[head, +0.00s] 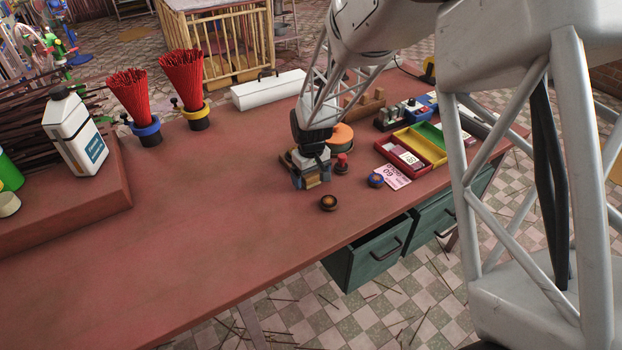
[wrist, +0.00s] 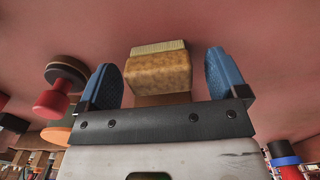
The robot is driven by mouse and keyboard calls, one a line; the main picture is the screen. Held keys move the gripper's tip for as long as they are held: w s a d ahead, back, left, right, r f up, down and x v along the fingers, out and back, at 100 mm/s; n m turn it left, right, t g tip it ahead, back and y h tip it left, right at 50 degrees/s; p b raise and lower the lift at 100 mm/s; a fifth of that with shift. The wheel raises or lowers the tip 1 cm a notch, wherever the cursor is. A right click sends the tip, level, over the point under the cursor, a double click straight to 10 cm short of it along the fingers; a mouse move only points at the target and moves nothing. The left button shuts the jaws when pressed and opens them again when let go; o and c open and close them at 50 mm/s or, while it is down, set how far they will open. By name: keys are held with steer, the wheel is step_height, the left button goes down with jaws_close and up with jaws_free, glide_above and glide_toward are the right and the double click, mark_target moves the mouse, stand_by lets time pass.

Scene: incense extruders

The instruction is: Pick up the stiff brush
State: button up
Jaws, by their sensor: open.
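The stiff brush (wrist: 160,68) shows in the wrist view as a tan wooden block with a pale bristle strip along its far edge. It lies between the two blue fingers of my gripper (wrist: 170,76), which is open. The rest of the brush is hidden there by my gripper.
A red-topped stamp-like piece (head: 341,163) stands just right of my gripper, near an orange disc (head: 340,134). Small round pieces lie in front, one dark (head: 328,203) and one blue (head: 375,180). Coloured trays (head: 421,142) stand further right. The table's left middle (head: 190,220) is clear.

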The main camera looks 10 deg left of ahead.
mark_target(311, 174)
steer(key=c, duration=1)
steer(key=shift+r, duration=0.7)
step_height(311, 174, up, 2)
steer(key=shift+r, duration=0.1)
steer(key=s+d, duration=0.2)
steer(key=s, duration=0.2)
steer(key=s+d+r, duration=0.1)
steer(key=s+d, duration=0.2)
steer(key=s, duration=0.2)
steer(key=s+d, duration=0.2)
steer(key=s, duration=0.3)
steer(key=shift+d+r, duration=0.2)
steer(key=shift+d, duration=0.1)
